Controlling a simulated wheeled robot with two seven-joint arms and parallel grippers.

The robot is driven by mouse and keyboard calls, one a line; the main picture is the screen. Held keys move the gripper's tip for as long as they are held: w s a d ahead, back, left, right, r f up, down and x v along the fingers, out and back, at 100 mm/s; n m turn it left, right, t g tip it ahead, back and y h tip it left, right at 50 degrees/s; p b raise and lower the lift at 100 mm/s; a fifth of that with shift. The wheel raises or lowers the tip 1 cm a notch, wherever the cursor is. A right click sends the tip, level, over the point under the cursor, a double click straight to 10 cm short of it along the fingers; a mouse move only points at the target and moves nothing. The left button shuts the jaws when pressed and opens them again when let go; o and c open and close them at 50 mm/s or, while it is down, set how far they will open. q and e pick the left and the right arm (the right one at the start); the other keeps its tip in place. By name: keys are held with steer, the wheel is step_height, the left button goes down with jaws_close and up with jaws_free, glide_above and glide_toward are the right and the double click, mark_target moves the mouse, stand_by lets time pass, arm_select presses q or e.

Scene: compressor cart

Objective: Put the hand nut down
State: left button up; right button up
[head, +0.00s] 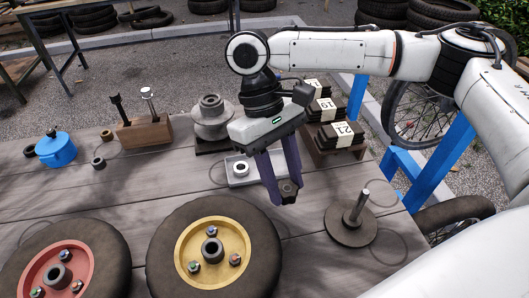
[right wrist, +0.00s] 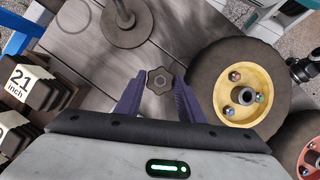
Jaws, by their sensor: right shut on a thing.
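The hand nut (head: 288,189) is a small dark lobed knob. My right gripper (head: 284,194) is shut on it, and its purple fingers point down over the table, right of the yellow-hubbed wheel. In the right wrist view the nut (right wrist: 160,80) shows between the fingertips (right wrist: 160,84). It appears held above the planks; the exact height is hard to tell. My left gripper is in neither view.
A wheel with a yellow hub (head: 187,249) and one with a red hub (head: 36,284) lie in front. A round plate with an upright rod (head: 350,236) is at right. A shallow grey tray (head: 236,181) holds a ring. Labelled blocks (head: 340,135) stand behind.

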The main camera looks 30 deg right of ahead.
steer(key=n, duration=0.1)
steer(key=n+h, duration=0.1)
steer(key=n, duration=0.1)
steer(key=n+t, duration=0.1)
steer(key=n, duration=0.1)
steer(key=shift+w+a+r+h, duration=0.1)
steer(key=shift+w+a+h, duration=0.1)
steer(key=shift+w+h, duration=0.15)
steer(key=n, duration=0.2)
steer(key=w+n+t+h, duration=0.1)
steer(key=n, duration=0.2)
steer(key=shift+w+d+r, duration=0.1)
steer(key=w+d+r+n+t+y, duration=0.2)
steer(key=w+n+t+y, duration=0.15)
steer(key=n, duration=1.15)
steer(key=w+d+r+n+t+y, duration=0.25)
steer(key=w+n, duration=0.25)
steer(key=n, duration=1.1)
steer(key=shift+y, duration=0.35)
step_height(320, 180, down, 10)
steer(key=shift+d+f+b, duration=0.1)
steer(key=shift+b, duration=0.35)
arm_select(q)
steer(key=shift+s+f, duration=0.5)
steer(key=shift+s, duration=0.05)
